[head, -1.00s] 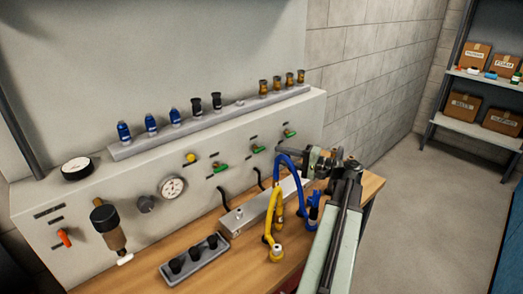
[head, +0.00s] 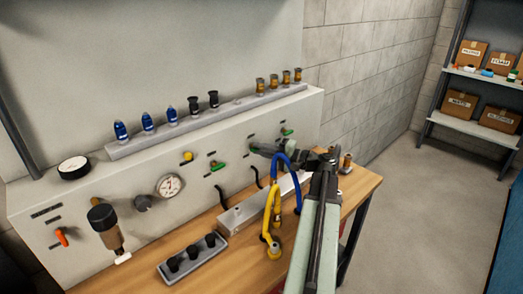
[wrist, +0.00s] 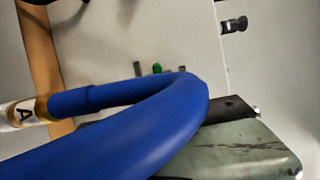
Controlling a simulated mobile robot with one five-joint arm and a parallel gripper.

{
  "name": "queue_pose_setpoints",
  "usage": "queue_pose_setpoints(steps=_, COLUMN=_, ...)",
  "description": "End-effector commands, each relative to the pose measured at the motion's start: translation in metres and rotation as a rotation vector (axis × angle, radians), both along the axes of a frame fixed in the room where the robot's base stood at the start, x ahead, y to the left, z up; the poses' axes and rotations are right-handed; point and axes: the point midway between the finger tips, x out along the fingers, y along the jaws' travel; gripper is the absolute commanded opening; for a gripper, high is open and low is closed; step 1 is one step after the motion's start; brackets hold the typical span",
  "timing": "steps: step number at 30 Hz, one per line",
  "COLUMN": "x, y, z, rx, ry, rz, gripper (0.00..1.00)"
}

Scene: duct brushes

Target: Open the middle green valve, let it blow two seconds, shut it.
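Three green valves sit in a row on the grey panel. The left one (head: 218,166) and the right one (head: 287,132) show clearly in the head view. The middle green valve (head: 253,150) is mostly hidden behind the tip of my gripper (head: 262,150). My gripper reaches left to the panel at this valve, behind the blue hose; whether it touches is unclear. In the wrist view a green valve handle (wrist: 157,68) shows small beyond the hose; I cannot tell which valve. A grey-green finger shows at lower right there, and the jaw opening is hidden.
The blue hose (wrist: 140,125) arches close before the wrist camera and across my gripper in the head view. A yellow hose (head: 268,222) hangs beside it. A grey tray (head: 190,262) with black fittings lies on the wooden bench (head: 345,205). A pressure gauge (head: 170,186) is further left.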

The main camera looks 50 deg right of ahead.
Motion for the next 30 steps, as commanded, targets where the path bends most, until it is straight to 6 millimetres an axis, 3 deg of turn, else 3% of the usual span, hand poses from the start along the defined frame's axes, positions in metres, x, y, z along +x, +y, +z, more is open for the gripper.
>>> queue_pose_setpoints(steps=14, x=-0.0021, y=-0.0018, z=0.0036, rx=-0.111, ry=0.009, rz=-0.003, gripper=0.0)
queue_pose_setpoints(steps=30, x=-0.0027, y=0.0002, z=0.0067, rx=-0.593, ry=0.043, rz=-0.002, gripper=0.0)
